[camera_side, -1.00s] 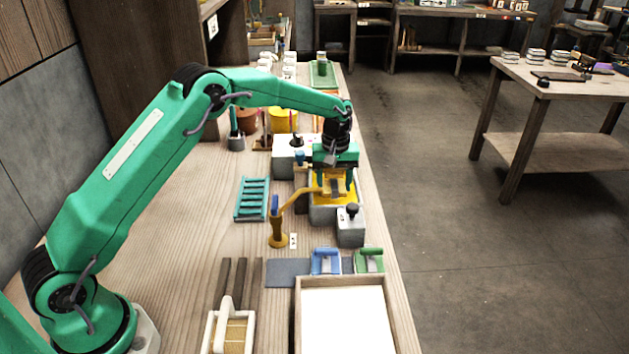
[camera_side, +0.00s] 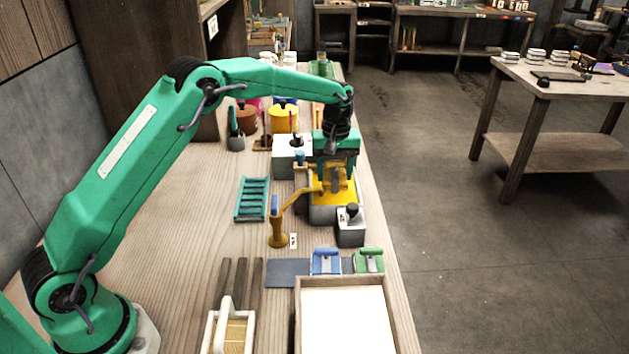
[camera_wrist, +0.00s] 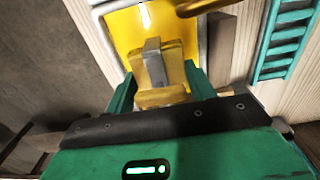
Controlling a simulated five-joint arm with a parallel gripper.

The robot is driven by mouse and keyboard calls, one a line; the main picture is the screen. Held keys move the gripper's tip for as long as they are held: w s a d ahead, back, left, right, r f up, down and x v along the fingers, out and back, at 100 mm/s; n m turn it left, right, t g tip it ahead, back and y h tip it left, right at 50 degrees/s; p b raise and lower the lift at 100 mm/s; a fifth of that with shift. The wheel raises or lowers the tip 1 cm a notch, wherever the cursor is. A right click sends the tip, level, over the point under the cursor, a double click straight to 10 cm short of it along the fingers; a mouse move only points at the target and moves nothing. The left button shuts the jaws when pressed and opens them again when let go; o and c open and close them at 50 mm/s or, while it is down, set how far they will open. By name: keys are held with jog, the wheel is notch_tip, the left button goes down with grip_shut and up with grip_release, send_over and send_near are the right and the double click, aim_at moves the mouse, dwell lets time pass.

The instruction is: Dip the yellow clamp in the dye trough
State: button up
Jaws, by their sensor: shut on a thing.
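The yellow clamp (camera_wrist: 145,75), with a grey bar across its middle, is between the green fingers of my gripper (camera_wrist: 160,85) in the wrist view. It also shows in the side view (camera_side: 336,183), below my gripper (camera_side: 337,176). My gripper is shut on it. The dye trough (camera_side: 322,214) is a grey box with yellow dye inside; its pale rim (camera_wrist: 97,22) and yellow inside show behind the clamp in the wrist view. The clamp hangs over the trough and seems clear of the dye, though the fingers partly hide the gap.
A yellow bent arm on a post (camera_side: 278,235) reaches towards the trough from the left. A grey block with a dark knob (camera_side: 350,230) stands in front. A teal rack (camera_side: 252,200) lies left.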

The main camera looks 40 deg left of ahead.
jog(key=shift+r, duration=0.95)
dwell(0.8)
